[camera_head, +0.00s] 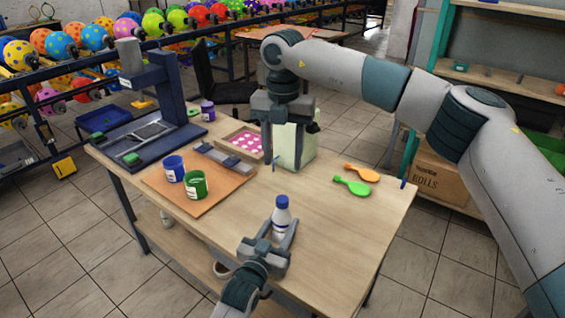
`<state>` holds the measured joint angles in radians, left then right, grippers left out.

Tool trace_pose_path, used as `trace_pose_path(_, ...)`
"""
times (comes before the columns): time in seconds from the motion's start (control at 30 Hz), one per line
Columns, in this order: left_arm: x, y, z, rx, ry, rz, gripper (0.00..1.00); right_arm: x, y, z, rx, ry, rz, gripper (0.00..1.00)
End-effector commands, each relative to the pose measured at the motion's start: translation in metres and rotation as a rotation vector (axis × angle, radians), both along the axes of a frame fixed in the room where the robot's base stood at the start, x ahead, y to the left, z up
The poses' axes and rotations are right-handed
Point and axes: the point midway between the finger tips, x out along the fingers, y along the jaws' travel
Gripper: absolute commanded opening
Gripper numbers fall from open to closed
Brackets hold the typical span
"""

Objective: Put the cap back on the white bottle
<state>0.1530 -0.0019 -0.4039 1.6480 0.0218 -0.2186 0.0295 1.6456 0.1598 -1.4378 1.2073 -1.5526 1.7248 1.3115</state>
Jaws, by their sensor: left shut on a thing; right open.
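The white bottle (280,219) stands upright near the front edge of the wooden table. A blue cap (282,201) shows at its top; I cannot tell how tightly it sits. My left gripper (282,233) reaches in from the front and is shut on the bottle, one finger on each side. My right gripper (284,158) points down farther back, behind the bottle and in front of a pale green container (308,146). It is open, and I see nothing held between its fingers.
Green (354,186) and orange (363,173) spoon-like tools lie at right. Blue (174,170) and green (195,186) paint cans stand on a brown board (222,193) at left. A printing stand (160,90) is at back left. The table's front right is clear.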

Motion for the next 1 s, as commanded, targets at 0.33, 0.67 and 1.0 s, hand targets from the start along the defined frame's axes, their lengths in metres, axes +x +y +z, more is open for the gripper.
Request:
trace_pose_path(0.33,0.0,0.0,-0.001,0.0,0.001,0.0,0.64,0.0,0.0,0.0,0.0,0.0,0.0,0.47)
trace_pose_path(0.67,-0.001,0.0,0.0,0.0,0.0,0.0,0.64,0.0,0.0,0.0,0.0,0.0,0.0,0.47)
trace_pose_path(1.0,-0.025,0.011,-0.001,0.0,-0.001,0.0,0.64,0.0,0.0,-0.003,0.0,0.0,0.0,0.47)
